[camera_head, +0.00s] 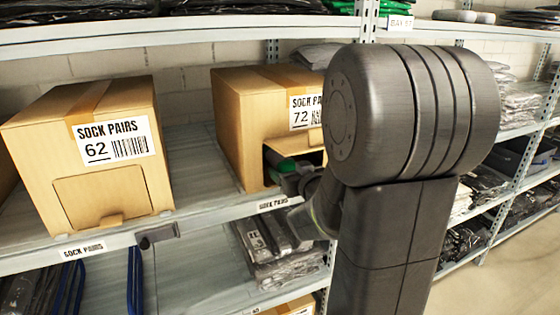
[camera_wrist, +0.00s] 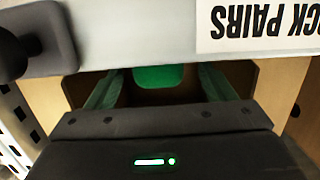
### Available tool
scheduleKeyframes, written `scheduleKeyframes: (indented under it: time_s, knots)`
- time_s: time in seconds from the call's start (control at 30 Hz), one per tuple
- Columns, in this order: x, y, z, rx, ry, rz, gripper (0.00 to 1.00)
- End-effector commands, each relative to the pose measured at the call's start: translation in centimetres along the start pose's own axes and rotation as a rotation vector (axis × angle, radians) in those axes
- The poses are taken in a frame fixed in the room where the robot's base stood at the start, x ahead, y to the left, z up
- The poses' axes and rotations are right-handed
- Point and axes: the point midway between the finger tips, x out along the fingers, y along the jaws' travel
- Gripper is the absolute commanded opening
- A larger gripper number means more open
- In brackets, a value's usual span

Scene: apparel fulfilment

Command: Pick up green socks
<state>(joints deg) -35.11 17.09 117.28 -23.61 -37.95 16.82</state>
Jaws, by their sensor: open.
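Green socks (camera_wrist: 158,76) show as a flat green patch inside the box opening in the wrist view; their far part is hidden. The cardboard box marked "SOCK PAIRS 72" (camera_head: 240,120) stands on the shelf with its front opening uncovered, and a bit of green (camera_head: 284,168) shows inside it in the head view. My gripper (camera_head: 293,180) is at this opening, partly hidden by my arm. In the wrist view my gripper (camera_wrist: 158,92) is open, its two fingers reaching into the box on either side of the green socks. I cannot tell whether they touch.
A closed box marked "SOCK PAIRS 62" (camera_head: 85,150) stands to the left. The shelf's front edge (camera_wrist: 130,35) runs close to my gripper in the wrist view. Grey packs (camera_head: 268,245) lie on the shelf below. A slotted upright (camera_wrist: 14,115) is at the wrist view's left.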

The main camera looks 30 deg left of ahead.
Motion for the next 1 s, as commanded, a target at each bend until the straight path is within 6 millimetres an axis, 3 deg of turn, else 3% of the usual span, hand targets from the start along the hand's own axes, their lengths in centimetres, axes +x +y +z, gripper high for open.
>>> scheduleKeyframes:
  time_s: [0.4, 0.7, 0.73, 0.97, 1.0]
  knots:
    - [4.7, 0.1, -0.1, 0.0, -0.002, 0.0, 0.76]
    - [5.2, 0.2, -0.1, 0.0, -0.001, 0.001, 0.76]
    - [5.2, 0.2, -0.1, 0.0, -0.001, 0.001, 0.74]
    - [5.2, 0.2, -0.1, 0.0, -0.001, 0.001, 0.29]
    - [5.2, 0.2, -0.1, 0.0, -0.001, 0.001, 0.28]
